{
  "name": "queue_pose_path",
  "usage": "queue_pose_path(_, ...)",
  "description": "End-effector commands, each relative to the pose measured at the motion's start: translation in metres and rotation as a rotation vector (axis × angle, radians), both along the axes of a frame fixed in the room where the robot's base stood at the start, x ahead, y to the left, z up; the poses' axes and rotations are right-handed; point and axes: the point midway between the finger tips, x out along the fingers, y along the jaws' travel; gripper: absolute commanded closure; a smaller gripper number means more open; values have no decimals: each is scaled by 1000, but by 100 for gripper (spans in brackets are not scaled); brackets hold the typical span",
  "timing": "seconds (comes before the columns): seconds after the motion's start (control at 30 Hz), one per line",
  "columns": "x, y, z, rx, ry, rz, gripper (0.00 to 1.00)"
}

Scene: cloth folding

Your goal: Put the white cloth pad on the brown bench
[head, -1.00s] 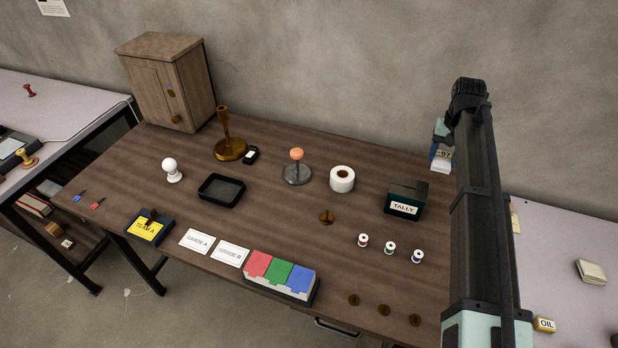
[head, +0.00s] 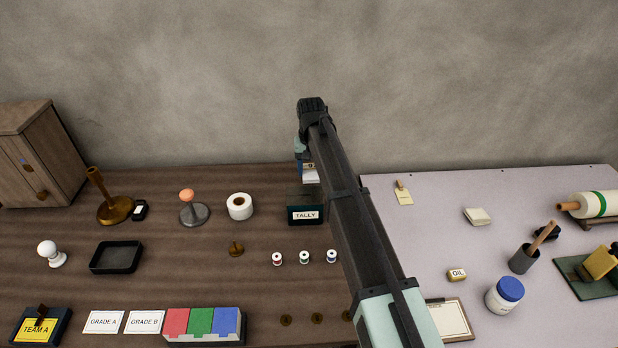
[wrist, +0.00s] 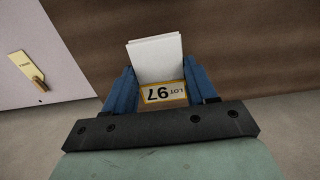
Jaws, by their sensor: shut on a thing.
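My gripper (head: 307,168) is shut on a white pad (head: 311,177), high at the back of the brown bench (head: 180,240), behind the TALLY box in the head view. In the wrist view the white pad (wrist: 155,58) sticks out beyond the two blue fingers (wrist: 160,90). A yellow-edged LOT 97 label (wrist: 164,92) shows between the fingers at its near end. The pad is held clear of the bench. My arm hides part of both benches.
The dark TALLY box (head: 305,212) stands below my gripper. Thread spools (head: 304,256) and a white tape roll (head: 239,206) are nearby. The grey bench (head: 420,240) adjoins on the right, with a cream pad (head: 477,215) and a clipped tag (head: 403,193). Bare brown surface lies between items.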

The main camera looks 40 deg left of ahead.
Motion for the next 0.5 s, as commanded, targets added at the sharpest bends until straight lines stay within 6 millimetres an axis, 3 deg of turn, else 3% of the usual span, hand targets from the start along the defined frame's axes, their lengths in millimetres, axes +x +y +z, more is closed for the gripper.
queue_pose_path(0.37, 0, 0, -38, -1, 1, 0, 73)
queue_pose_path(0.5, 0, 0, -40, 0, 0, 0, 73)
